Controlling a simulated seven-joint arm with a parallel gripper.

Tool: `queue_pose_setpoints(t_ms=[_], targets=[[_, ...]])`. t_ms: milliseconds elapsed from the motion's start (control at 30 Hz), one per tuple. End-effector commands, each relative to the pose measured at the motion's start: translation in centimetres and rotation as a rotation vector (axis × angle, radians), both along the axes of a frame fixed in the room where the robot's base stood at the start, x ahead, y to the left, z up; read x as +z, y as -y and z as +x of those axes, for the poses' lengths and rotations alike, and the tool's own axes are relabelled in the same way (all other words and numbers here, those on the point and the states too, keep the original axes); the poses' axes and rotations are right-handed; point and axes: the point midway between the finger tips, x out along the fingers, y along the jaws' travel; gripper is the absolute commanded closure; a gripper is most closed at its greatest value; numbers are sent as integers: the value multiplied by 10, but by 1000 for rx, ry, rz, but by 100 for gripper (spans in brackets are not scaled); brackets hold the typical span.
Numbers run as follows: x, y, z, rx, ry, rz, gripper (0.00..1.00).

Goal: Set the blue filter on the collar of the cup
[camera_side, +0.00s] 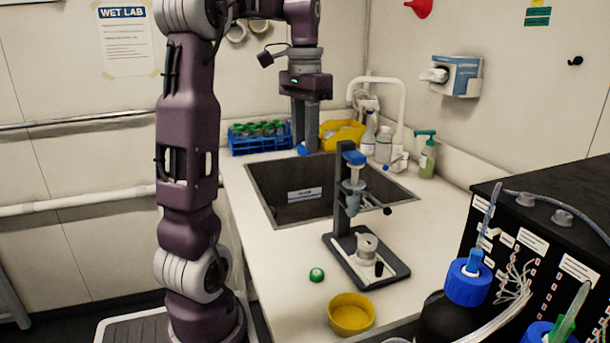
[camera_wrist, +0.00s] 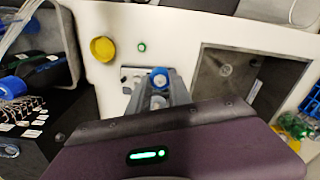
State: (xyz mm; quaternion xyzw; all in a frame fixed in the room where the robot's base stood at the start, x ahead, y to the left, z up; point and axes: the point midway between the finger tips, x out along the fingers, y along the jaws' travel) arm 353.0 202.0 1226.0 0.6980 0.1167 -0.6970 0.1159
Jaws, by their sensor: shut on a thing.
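My gripper (camera_side: 305,143) hangs fingers down over the far part of the sink. It is shut on the blue filter (camera_side: 302,150), a small blue piece at the fingertips. In the wrist view the filter (camera_wrist: 159,76) is a round blue piece with a paler middle between the fingers. A pale grey cup (camera_side: 367,246) stands on the base of a dark stand (camera_side: 343,205), in front and to the right of my gripper and apart from it. The stand carries a blue-topped clear part above the cup. The cup's collar is too small to make out clearly.
A yellow bowl (camera_side: 351,316) and a green cap (camera_side: 316,274) sit on the near counter. The sink (camera_side: 262,183) is behind the stand. A blue tube rack (camera_side: 250,148), a yellow container (camera_side: 350,131), bottles and a white tap line the back. Black equipment and blue-capped bottles crowd the right.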

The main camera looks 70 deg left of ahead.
Motion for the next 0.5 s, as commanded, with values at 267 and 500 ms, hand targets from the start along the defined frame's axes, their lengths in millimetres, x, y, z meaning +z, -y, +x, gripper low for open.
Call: queue_pose_setpoints(t_ms=[267, 500], targets=[[31, 7, 21, 57, -2, -1, 100], [31, 30, 71, 224, -1, -1, 100]])
